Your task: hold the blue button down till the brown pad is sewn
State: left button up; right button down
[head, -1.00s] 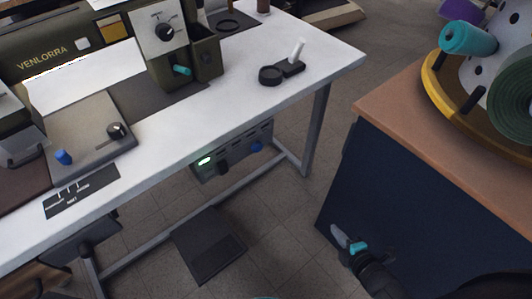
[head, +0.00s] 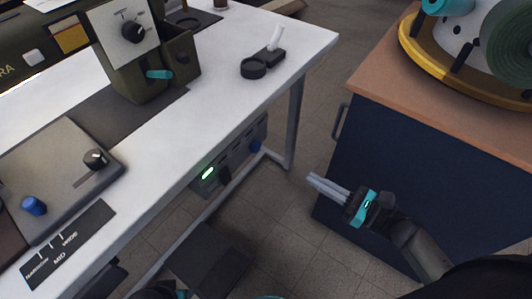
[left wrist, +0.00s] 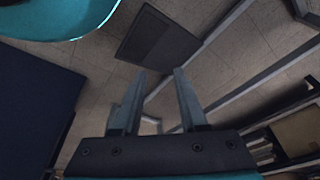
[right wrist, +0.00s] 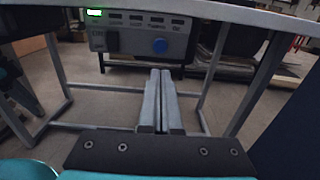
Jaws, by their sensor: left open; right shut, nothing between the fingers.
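A blue round button (head: 255,146) is on the front of the grey control box (head: 222,166) under the white table. It also shows in the right wrist view (right wrist: 159,45), beyond my fingertips. A second blue knob (head: 34,205) stands on a grey panel on the table. My right gripper (head: 312,181) is shut and empty, to the right of the box and apart from the button; its fingers also show in the right wrist view (right wrist: 160,73). My left gripper (left wrist: 160,72) is open and empty, above the floor. I cannot clearly pick out the brown pad.
The white table (head: 225,100) carries the green machine (head: 135,50). Its metal leg (head: 296,115) stands right of the control box. A dark blue cabinet (head: 375,150) is at the right. A dark floor pedal (head: 208,262) lies below. A green light (head: 207,173) glows on the box.

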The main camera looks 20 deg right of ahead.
aim_at(258, 148)
jog(key=shift+w, duration=0.1)
pick_arm(q)
jog(key=shift+t, duration=0.3)
jog(key=r, duration=0.1)
jog(key=w+r+b, duration=0.1)
jog(key=r+b, duration=0.1)
jog(key=shift+w+d+r, duration=0.15)
jog(key=shift+w+r, duration=0.15)
jog(key=shift+r, duration=0.1)
pick_arm(e)
jog(key=x, duration=1.3)
jog(key=shift+w+a, duration=0.25)
jog(key=shift+w, duration=0.05)
